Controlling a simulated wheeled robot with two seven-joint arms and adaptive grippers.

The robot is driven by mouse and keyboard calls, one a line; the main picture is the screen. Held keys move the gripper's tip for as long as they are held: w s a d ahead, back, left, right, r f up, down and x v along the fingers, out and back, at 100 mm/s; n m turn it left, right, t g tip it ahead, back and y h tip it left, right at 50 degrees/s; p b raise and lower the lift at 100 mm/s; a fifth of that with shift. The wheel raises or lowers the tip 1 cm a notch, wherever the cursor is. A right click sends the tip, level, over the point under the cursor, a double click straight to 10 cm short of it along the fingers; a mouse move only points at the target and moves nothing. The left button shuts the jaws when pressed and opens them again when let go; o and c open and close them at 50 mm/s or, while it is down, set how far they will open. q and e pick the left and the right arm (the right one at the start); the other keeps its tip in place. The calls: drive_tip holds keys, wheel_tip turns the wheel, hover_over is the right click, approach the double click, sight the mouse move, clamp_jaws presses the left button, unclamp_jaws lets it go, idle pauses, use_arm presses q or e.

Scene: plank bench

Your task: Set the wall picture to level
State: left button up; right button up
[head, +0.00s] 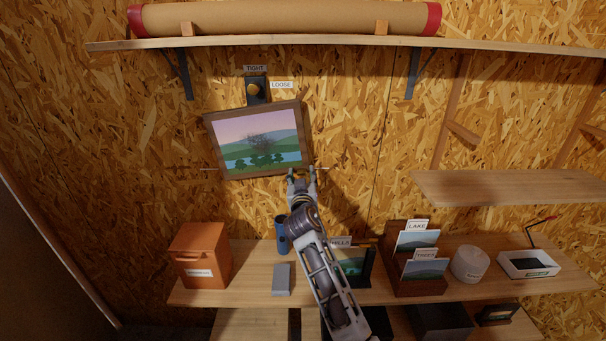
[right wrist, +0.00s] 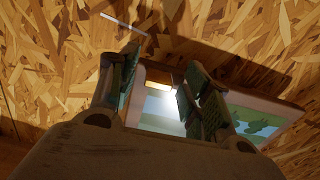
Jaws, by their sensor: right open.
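The wall picture (head: 258,140), a framed landscape, hangs tilted with its right side higher than its left. Thin pale marks show on the wall beside its lower left (head: 209,169) and lower right. My right gripper (head: 302,174) is open at the frame's lower right corner. In the right wrist view, part of the frame (right wrist: 268,99) shows between and beyond the open fingers (right wrist: 155,85); I cannot tell whether they touch it. My left gripper is out of view.
A shelf (head: 330,41) with a long brown roll (head: 280,19) is above. The bench (head: 250,262) below holds an orange box (head: 201,256), a blue cylinder (head: 281,234), a grey block (head: 282,279), a card rack (head: 418,285) and a white tray (head: 528,264). An empty shelf (head: 510,187) is right.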

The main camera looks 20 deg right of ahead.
drive_tip(key=shift+w+r, duration=0.1)
idle(0.3)
clamp_jaws()
